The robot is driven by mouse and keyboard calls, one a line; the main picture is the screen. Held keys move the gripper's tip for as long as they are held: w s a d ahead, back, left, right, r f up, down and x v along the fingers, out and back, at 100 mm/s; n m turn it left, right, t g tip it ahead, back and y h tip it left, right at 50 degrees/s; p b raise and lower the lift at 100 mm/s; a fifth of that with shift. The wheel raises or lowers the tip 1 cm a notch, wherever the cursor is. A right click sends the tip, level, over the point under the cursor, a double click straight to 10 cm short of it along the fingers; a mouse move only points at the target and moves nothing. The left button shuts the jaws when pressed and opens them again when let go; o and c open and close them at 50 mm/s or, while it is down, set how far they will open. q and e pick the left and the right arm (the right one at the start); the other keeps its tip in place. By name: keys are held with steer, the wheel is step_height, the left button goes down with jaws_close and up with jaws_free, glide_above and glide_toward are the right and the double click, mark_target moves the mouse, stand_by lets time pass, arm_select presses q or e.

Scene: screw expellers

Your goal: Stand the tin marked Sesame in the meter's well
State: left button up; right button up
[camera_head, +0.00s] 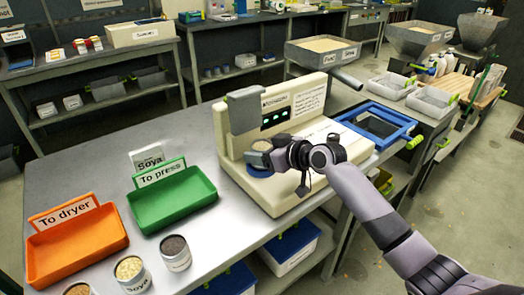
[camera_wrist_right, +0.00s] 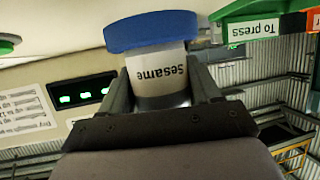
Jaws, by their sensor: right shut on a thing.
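The tin marked Sesame (camera_wrist_right: 160,78) is between the fingers of my right gripper (camera_head: 274,155), which is shut on it. In the head view the tin (camera_head: 258,156) is small and partly hidden by the gripper. The cream meter (camera_head: 290,125) stands on the bench with a grey head and green lit digits. Its blue-rimmed well (camera_head: 259,172) is directly below the tin. In the right wrist view, which is upside down, the blue rim (camera_wrist_right: 150,32) meets the tin's lower end. I cannot tell how deep the tin sits. My left gripper is not in view.
Left of the meter are the green tray (camera_head: 172,198) marked To press and the orange tray (camera_head: 77,242) marked To dryer. Open tins, one with dark seeds (camera_head: 175,254) and one with pale seeds (camera_head: 132,274), stand in front. A blue frame (camera_head: 377,127) lies right of the meter.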

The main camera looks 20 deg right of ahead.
steer(key=shift+f+b, duration=0.3)
steer(key=shift+f, duration=0.05)
stand_by(0.3)
steer(key=shift+r, duration=0.15)
steer(key=shift+r+p, duration=0.7)
steer(key=shift+p, duration=0.1)
steer(key=shift+f+b, duration=0.6)
steer(key=shift+f, duration=0.25)
stand_by(0.8)
steer(key=shift+r+p, duration=0.3)
steer(key=shift+r+p, duration=0.45)
steer(key=shift+r, duration=0.05)
stand_by(0.6)
steer(key=shift+f+b, duration=0.55)
steer(key=shift+f, duration=0.3)
stand_by(0.3)
